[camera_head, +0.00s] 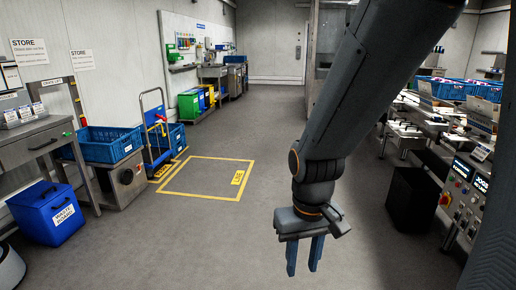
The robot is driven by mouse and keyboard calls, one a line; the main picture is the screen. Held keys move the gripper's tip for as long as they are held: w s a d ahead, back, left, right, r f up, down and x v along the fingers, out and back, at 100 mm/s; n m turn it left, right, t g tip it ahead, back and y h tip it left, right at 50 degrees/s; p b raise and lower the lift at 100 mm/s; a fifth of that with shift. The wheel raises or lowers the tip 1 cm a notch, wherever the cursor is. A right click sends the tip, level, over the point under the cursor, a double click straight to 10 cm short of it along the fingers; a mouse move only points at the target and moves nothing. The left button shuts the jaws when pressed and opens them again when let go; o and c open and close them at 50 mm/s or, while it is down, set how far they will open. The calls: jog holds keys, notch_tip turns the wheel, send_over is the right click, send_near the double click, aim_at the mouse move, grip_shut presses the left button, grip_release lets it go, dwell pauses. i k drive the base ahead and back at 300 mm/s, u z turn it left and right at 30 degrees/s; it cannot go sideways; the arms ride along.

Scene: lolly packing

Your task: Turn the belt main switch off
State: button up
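A control panel (470,190) stands at the right edge, with lit displays, small knobs and a red button (445,199). Its labels are too small to read surely, and I cannot tell which control is the belt main switch. A dark round knob (127,176) with a red part sits on a steel cabinet (112,187) at the left; I cannot tell what it operates. My gripper (303,268) hangs over the floor in the lower middle, pointing down. Its two blue fingers are apart with nothing between them. It is well away from both panel and knob.
A yellow floor square (183,196) and a blue trolley (167,135) lie left of centre. A dark box (411,198) stands before the panel. Blue crates (447,90) sit at the right. A blue bin (47,212) stands at lower left. The middle floor is clear.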

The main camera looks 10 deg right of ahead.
aim_at(444, 200)
jog(key=z, duration=0.3)
jog(key=i, duration=1.7)
jog(key=z, duration=1.55)
jog(key=i, duration=1.1)
jog(key=z, duration=0.7)
